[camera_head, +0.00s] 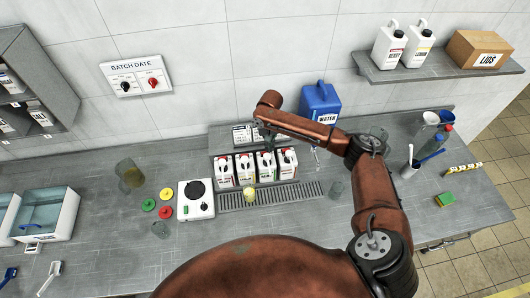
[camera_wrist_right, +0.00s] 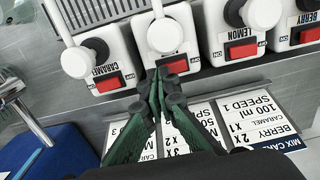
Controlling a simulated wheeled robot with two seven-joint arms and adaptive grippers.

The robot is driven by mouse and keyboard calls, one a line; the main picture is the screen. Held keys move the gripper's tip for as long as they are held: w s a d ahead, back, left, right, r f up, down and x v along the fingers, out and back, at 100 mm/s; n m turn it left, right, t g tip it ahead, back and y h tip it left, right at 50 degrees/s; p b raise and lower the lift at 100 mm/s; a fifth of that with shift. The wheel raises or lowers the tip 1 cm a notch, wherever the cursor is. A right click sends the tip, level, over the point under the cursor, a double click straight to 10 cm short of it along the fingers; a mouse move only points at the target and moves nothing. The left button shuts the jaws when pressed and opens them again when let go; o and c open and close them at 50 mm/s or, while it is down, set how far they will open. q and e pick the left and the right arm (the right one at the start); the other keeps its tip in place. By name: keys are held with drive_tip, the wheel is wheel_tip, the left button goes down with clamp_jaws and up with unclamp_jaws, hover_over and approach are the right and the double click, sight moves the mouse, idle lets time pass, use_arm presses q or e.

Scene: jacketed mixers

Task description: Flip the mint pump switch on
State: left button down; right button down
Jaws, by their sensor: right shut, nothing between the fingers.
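The mint pump appears to be the white unit with a green mark (camera_head: 265,166), third from the left in a row of white pumps in the head view. In the right wrist view it is the white unit (camera_wrist_right: 148,48) between the caramel and lemon ones; its name label is hidden. Its red rocker switch (camera_wrist_right: 176,64) is partly covered by my fingertips. My right gripper (camera_wrist_right: 160,78) is shut and empty, its green fingers meeting at this switch. Whether they touch it, and which way the rocker is tipped, I cannot tell. My left gripper is not in view.
The caramel switch (camera_wrist_right: 107,84) and lemon switch (camera_wrist_right: 241,50) sit close on either side. A recipe board (camera_wrist_right: 230,118) lies close by the fingers. A blue water jug (camera_head: 320,103) stands behind the pumps. A white mixer base (camera_head: 196,209) and drip grate (camera_head: 290,194) are in front.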

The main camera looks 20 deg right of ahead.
drive_tip(key=shift+f, duration=0.65)
idle(0.3)
wheel_tip(320, 180, up, 7)
drive_tip(key=p, duration=0.8)
idle(0.4)
